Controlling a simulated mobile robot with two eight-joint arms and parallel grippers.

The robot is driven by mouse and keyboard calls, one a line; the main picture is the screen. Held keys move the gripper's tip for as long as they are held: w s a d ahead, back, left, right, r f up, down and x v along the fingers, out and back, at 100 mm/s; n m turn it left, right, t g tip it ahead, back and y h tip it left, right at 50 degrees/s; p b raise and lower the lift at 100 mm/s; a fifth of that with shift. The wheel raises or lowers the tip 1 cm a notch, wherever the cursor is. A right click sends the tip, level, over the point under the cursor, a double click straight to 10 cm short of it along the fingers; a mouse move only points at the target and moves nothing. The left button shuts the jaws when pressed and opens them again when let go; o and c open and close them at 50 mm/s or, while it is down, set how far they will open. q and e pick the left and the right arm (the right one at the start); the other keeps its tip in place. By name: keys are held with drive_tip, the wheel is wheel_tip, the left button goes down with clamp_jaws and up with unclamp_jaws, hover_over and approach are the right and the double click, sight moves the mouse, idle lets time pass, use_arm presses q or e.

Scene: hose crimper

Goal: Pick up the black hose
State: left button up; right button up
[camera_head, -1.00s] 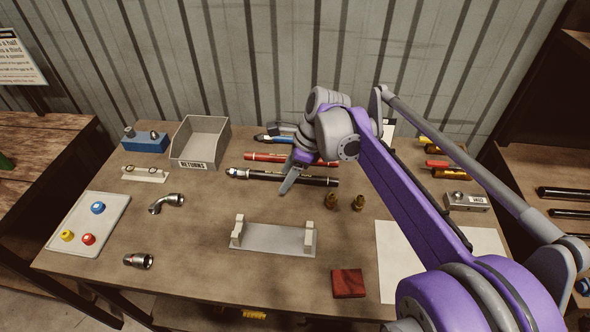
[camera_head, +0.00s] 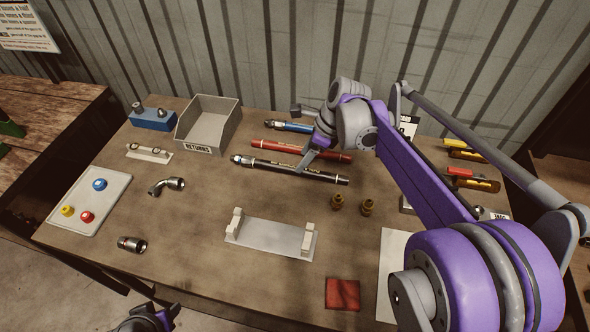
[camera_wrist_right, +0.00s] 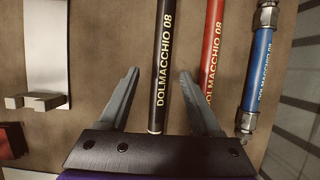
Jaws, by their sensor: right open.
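The black hose (camera_head: 290,170) lies on the workbench with a metal fitting at its left end. In the right wrist view the black hose (camera_wrist_right: 165,65) runs between the two fingers, with bare space on either side. My right gripper (camera_head: 307,162) is open over the hose's middle, and it also shows from the wrist (camera_wrist_right: 158,75). A red hose (camera_head: 315,152) lies just behind the black one; in the wrist view it (camera_wrist_right: 213,50) passes close beside the right finger. Part of my left gripper (camera_head: 150,320) shows at the bottom edge; its fingers are unclear.
A blue hose (camera_head: 292,126) lies behind the red one. A grey returns bin (camera_head: 203,148) stands to the left. A pale cradle (camera_head: 268,238) and two brass fittings (camera_head: 338,201) stand in front.

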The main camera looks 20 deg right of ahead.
drive_tip(key=x, duration=0.5)
drive_tip(key=shift+w+f, duration=0.15)
drive_tip(key=shift+f, duration=0.05)
clamp_jaws()
